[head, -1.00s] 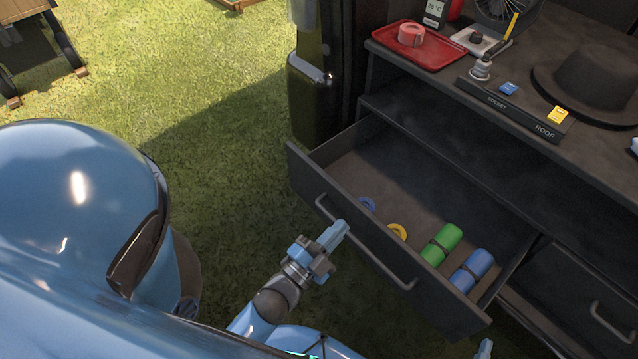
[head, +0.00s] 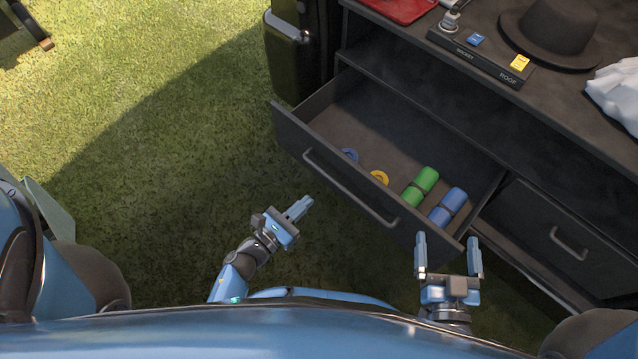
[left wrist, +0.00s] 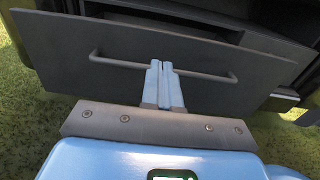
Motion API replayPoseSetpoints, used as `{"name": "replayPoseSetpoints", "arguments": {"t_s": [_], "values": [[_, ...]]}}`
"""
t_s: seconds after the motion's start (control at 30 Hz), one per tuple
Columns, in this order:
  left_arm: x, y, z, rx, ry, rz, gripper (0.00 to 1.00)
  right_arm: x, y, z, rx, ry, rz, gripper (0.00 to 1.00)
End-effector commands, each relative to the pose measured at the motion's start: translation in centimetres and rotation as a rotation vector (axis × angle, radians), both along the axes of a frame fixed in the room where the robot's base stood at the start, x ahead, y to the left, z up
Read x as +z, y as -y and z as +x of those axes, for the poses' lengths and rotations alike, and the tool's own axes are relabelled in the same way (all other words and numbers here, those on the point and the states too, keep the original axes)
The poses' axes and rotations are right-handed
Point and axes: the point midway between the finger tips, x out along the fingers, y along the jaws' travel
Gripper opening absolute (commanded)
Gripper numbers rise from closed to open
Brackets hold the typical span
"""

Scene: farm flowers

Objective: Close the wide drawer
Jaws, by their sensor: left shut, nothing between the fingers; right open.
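The wide drawer (head: 290,136) is dark grey and stands pulled out of the cabinet, with a bar handle (head: 345,190) across its front. Inside lie a blue ring (head: 350,156), a yellow ring (head: 379,177), a green roll (head: 426,180) and a blue roll (head: 453,200). My left gripper (head: 303,206) is shut and empty, in front of the drawer, short of the handle. In the left wrist view its fingertips (left wrist: 162,68) overlap the handle (left wrist: 125,62); contact cannot be told. My right gripper (head: 448,245) is open and empty near the drawer's front right corner.
A second, closed drawer (head: 545,225) with its own handle is to the right. The cabinet top holds a hat (head: 553,30), a labelled switch strip (head: 480,57), a red tray (head: 400,8) and a white cloth (head: 615,92). Grass (head: 150,130) lies open to the left.

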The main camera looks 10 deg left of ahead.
Motion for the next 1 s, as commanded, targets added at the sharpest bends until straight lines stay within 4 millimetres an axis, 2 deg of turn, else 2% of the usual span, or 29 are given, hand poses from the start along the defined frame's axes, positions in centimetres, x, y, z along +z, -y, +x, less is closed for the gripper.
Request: {"name": "replayPoseSetpoints", "arguments": {"t_s": [0.23,0.7,1.0], "values": [[-0.1,1.7,2.2,-0.004,0.003,-0.001,0.0,-0.6,0.0,0.0,0.0,0.001,0.0,0.98],[0.0,6.5,8.9,-0.002,0.001,-0.004,0.0,-1.6,0.0,0.0,0.0,0.001,0.0,0.98],[0.0,7.9,10.8,0.001,-0.001,-0.003,0.0,-1.8,0.0,0.0,0.0,0.001,0.0,0.98]]}}
